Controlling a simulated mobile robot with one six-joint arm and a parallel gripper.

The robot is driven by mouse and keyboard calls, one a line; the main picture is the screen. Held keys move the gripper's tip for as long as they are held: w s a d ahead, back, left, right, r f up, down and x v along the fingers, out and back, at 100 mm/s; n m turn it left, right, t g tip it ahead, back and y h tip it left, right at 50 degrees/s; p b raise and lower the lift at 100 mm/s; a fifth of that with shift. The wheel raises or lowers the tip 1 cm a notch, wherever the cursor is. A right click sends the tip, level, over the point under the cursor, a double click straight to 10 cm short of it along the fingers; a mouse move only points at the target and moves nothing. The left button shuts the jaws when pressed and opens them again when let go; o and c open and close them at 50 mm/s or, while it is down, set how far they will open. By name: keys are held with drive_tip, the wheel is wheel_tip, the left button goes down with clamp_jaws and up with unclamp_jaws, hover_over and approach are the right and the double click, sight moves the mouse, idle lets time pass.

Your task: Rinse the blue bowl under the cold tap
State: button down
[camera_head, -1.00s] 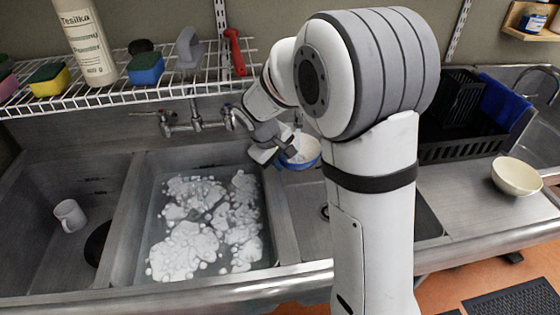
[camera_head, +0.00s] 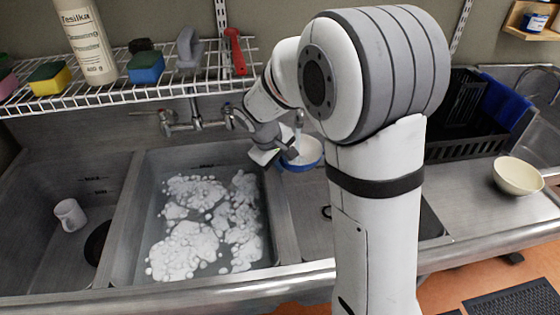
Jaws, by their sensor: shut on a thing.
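The blue bowl (camera_head: 303,163), blue outside with a pale inside, is held over the right-hand basin, just right of the soapy basin. My gripper (camera_head: 287,153) is shut on its left rim. A tap (camera_head: 299,122) shows partly above the bowl, and a pale streak runs down towards the bowl's inside; I cannot tell for certain that it is water. My arm hides part of the tap and the bowl's right surroundings. Another tap with red and blue marked handles (camera_head: 197,123) stands on the wall behind the middle basin.
The middle basin holds foamy water (camera_head: 195,240). A white mug (camera_head: 70,214) and a dark round thing (camera_head: 97,243) are in the left basin. A wire shelf (camera_head: 130,92) with sponges and a bottle hangs above. A cream bowl (camera_head: 518,176) and black rack (camera_head: 465,145) are right.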

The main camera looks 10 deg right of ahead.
drive_tip(key=s+b, duration=0.2)
drive_tip(key=s, duration=0.8)
drive_tip(key=shift+s, duration=0.1)
